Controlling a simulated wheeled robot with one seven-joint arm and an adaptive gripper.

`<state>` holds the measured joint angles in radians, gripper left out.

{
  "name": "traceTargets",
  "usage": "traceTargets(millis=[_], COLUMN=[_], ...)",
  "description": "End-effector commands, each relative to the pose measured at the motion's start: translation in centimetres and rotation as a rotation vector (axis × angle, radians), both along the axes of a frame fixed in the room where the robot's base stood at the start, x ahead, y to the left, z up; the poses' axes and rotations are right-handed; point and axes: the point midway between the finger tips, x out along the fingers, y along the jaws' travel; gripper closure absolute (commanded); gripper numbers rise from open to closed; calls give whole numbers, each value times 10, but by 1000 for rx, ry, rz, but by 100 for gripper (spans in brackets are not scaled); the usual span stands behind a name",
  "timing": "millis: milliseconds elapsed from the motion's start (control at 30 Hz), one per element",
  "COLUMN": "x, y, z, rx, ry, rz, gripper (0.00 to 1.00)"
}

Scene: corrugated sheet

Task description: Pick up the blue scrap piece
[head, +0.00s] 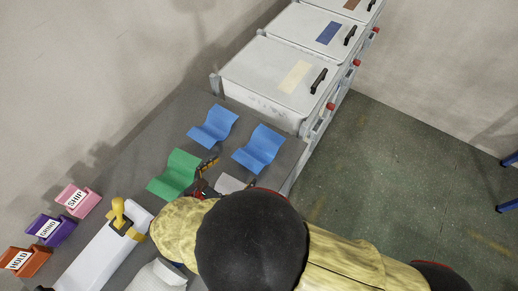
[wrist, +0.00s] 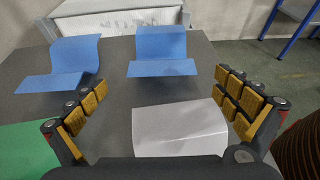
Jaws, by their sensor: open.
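Two bent blue sheet pieces lie on the dark grey table. The left blue piece (head: 213,126) also shows at the upper left of the wrist view (wrist: 73,66). The right blue piece (head: 258,149) shows at the top centre of the wrist view (wrist: 160,52). My gripper (wrist: 164,98) is open, with its padded fingers wide apart and nothing between them. It points toward the blue pieces, which lie beyond its fingertips. In the head view my arm hides most of the gripper.
A bent light grey piece (wrist: 178,128) lies below the gripper. A green piece (head: 175,175) lies to its left. Lidded white bins (head: 275,75) stand beyond the table. Pink (head: 77,200), purple (head: 48,230) and orange (head: 24,262) labelled holders line the left side.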

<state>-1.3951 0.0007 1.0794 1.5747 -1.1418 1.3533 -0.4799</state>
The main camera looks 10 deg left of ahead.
Motion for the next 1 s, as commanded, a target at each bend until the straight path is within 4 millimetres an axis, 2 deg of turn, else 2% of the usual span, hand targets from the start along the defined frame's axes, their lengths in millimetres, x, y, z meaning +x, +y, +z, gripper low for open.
traceTargets(millis=[533, 833, 1000], x=[53, 57, 57], y=[-29, -31, -31], z=[-26, -26, -26], rx=[3, 2, 2], ry=[1, 1, 1], rz=[-7, -4, -4], gripper=[0, 0, 9])
